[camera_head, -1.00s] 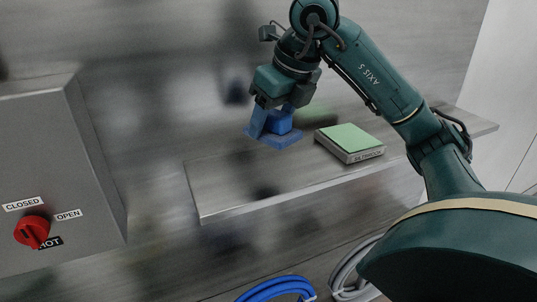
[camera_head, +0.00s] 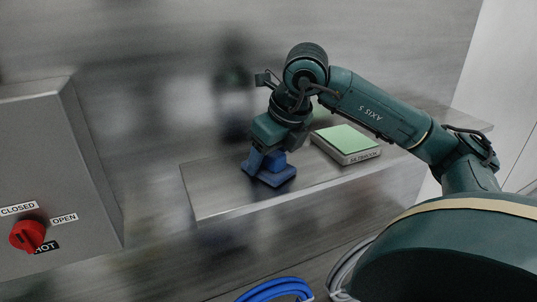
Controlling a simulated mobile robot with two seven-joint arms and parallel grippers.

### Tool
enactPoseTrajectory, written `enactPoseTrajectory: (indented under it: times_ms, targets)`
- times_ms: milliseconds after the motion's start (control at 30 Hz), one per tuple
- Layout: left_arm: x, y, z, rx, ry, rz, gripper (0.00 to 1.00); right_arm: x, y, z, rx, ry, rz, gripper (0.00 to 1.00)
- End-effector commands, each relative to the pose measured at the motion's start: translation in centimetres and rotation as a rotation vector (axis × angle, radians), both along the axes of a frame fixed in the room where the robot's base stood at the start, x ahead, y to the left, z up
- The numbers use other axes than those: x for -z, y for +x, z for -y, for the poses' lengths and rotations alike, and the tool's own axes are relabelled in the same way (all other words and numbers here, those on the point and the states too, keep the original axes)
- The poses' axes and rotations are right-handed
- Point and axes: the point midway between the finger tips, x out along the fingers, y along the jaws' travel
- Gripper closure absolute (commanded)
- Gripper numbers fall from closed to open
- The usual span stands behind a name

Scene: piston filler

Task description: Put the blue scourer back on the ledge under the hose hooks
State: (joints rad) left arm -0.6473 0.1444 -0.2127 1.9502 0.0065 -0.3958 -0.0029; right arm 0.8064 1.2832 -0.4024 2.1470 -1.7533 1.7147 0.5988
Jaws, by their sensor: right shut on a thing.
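The blue scourer (camera_head: 274,176) is a flat blue pad with a raised blue block on top. My right gripper (camera_head: 268,158) comes down from above and is shut on that block. The scourer is at the surface of the grey metal ledge (camera_head: 220,196), left of its middle; I cannot tell if it touches fully. My left gripper is not in view. The hose hooks cannot be made out.
A green-topped pad or box (camera_head: 347,142) with a printed side lies on the ledge to the right of the scourer. A grey control box with a red knob (camera_head: 28,236) is at the left. A blue hose (camera_head: 276,290) shows at the bottom.

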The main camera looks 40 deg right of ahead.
Motion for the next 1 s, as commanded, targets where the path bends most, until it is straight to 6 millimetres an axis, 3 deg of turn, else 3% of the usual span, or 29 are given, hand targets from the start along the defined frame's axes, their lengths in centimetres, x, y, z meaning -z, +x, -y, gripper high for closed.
enactPoseTrajectory:
  times_ms: [267, 633, 767, 1000]
  targets:
    - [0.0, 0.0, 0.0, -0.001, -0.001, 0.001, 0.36, 0.1, 0.0, 0.0, 0.0, 0.001, 0.0, 0.2]
    - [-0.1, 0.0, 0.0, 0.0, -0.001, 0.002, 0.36, -0.7, -0.1, 0.0, 0.0, 0.001, 0.003, 0.2]
    - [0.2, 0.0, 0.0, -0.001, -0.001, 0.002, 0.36, -2.7, -0.9, 0.1, -0.001, 0.001, 0.008, 0.2]
    - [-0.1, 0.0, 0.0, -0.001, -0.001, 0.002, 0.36, -8.1, -3.1, 0.2, -0.002, 0.002, 0.009, 0.2]
